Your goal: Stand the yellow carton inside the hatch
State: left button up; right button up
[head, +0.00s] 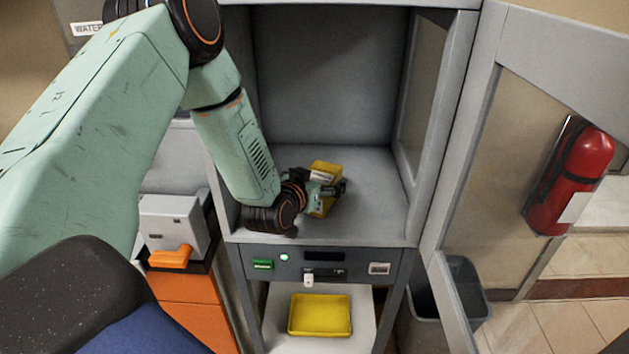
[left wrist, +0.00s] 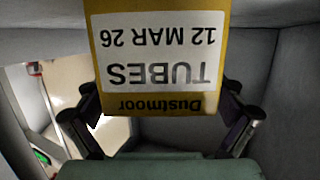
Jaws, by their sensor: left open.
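The yellow carton (head: 325,168) is inside the grey hatch (head: 375,185), near the front of its floor. It looks upright, but my gripper hides part of it and its base is not clear. In the left wrist view the carton (left wrist: 155,104) shows a white label reading "TUBES 12 MAR 26", upside down in the picture. My left gripper (head: 332,189) is at the carton, inside the hatch. Its open fingers show in the left wrist view (left wrist: 160,122), one on each side of the carton's lower end in the picture. My right gripper is not in view.
The hatch door (head: 480,120) stands open at the right, with a red fire extinguisher (head: 570,178) beyond it. A control panel (head: 320,263) runs below the hatch. A yellow tray (head: 320,315) sits on the lower shelf. The hatch floor behind the carton is clear.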

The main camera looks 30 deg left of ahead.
pick_arm(q)
jog(key=shift+s+d+r, duration=0.2)
jog(key=shift+s+d, duration=0.05)
jog(key=shift+s, duration=0.1)
jog(key=p+v, duration=0.2)
jog(key=v, duration=0.8)
jog(key=shift+s, duration=0.45)
jog(key=shift+a, duration=0.15)
